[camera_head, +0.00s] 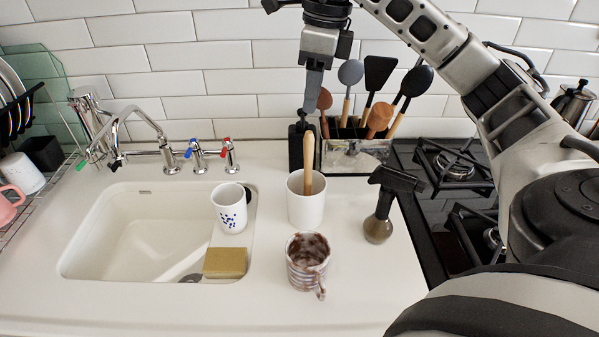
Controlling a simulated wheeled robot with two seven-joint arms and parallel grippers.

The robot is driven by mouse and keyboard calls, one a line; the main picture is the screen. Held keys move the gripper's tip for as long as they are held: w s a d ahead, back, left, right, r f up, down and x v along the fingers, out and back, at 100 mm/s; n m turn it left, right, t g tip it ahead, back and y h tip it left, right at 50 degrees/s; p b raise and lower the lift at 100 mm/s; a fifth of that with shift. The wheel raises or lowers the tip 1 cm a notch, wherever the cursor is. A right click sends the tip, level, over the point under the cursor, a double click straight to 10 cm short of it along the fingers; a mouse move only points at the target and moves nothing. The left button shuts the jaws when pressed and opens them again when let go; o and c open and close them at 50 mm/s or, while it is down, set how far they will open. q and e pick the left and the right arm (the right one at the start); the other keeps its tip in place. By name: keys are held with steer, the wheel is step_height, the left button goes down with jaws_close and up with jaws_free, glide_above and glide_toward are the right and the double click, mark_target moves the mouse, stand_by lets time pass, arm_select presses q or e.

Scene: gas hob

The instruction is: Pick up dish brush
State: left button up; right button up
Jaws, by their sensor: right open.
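A wooden handle (309,155), which looks like the dish brush's, stands upright in a white cup (305,208) in the middle of the counter. The brush's lower end is hidden inside the cup. My right gripper (303,118) points down above and behind the handle, near the back wall. My left gripper is out of view.
A spotted cup (229,208) and a sponge (225,263) are by the sink (130,245). A dirty mug (307,258) stands in front of the white cup, and a spray bottle (381,205) to its right.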

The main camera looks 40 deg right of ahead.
mark_target(307, 151)
steer(key=f, duration=0.8)
steer(key=a+f, duration=0.1)
steer(key=f, duration=0.3)
steer(key=shift+w+f+b, duration=0.15)
steer(key=shift+f+b, duration=0.15)
steer(key=shift+c, duration=0.2)
jaws_close()
